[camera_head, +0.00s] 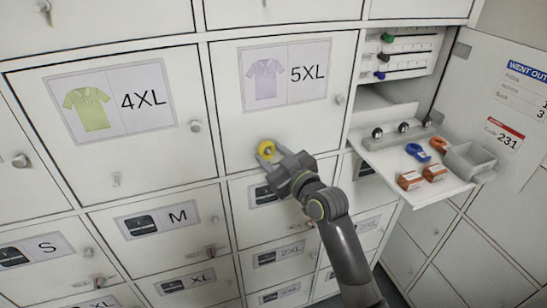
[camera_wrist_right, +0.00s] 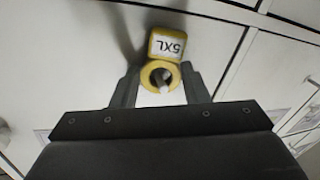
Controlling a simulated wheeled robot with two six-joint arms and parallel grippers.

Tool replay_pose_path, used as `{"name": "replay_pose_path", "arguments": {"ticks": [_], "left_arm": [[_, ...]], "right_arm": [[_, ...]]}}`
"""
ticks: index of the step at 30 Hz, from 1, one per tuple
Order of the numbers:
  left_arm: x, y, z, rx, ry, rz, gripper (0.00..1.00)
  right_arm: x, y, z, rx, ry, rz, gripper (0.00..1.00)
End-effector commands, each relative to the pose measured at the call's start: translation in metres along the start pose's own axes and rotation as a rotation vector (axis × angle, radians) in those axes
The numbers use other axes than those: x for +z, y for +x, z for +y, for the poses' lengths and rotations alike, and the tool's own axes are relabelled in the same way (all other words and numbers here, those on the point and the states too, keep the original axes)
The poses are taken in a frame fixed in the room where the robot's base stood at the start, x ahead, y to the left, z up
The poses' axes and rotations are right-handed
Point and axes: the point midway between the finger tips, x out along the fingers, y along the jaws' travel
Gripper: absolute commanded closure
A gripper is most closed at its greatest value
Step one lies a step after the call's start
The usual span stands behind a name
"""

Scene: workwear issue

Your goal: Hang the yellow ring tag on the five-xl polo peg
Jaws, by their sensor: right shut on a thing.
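The yellow ring tag (camera_head: 267,147) is held at the tip of my right gripper (camera_head: 268,159), low on the front of the 5XL polo door (camera_head: 250,115). In the right wrist view, the tag's label (camera_wrist_right: 167,46) reads 5XL, and its ring (camera_wrist_right: 146,76) sits between the fingers of my right gripper (camera_wrist_right: 160,85). A pale peg (camera_wrist_right: 165,86) shows in the ring's hole, so the ring looks to be around it; how far along it sits, I cannot tell. The peg is hidden in the head view. My left gripper is not in view.
The 4XL door (camera_head: 160,150) is to the left, with its own small peg (camera_head: 116,179). A pulled-out shelf (camera_head: 425,190) at the right holds blue and orange ring tags, orange boxes and a grey bin (camera_head: 468,162). The 5XL door's knob (camera_head: 340,99) sticks out.

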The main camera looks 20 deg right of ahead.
Motion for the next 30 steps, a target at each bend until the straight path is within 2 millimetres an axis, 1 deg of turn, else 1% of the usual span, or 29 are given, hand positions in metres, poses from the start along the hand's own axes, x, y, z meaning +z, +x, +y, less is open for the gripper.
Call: {"name": "replay_pose_path", "arguments": {"ticks": [13,14,18,19,30], "left_arm": [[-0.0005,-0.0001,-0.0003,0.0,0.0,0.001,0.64],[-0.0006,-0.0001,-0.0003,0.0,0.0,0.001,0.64],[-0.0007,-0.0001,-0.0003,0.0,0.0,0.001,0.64],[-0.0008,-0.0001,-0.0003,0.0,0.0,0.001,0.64],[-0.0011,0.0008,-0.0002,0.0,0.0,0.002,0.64]], "right_arm": [[0.0,-0.0001,0.0,0.0,0.0,0.0,0.8],[0.0,-0.0001,0.0,0.0,0.0,0.0,0.55],[0.0,-0.0002,0.0,0.0,0.0,0.0,0.37],[0.0001,-0.0002,0.0,0.0,0.0,0.0,0.34],[0.0006,-0.002,0.0001,0.0,0.0,0.0,0.34]]}}
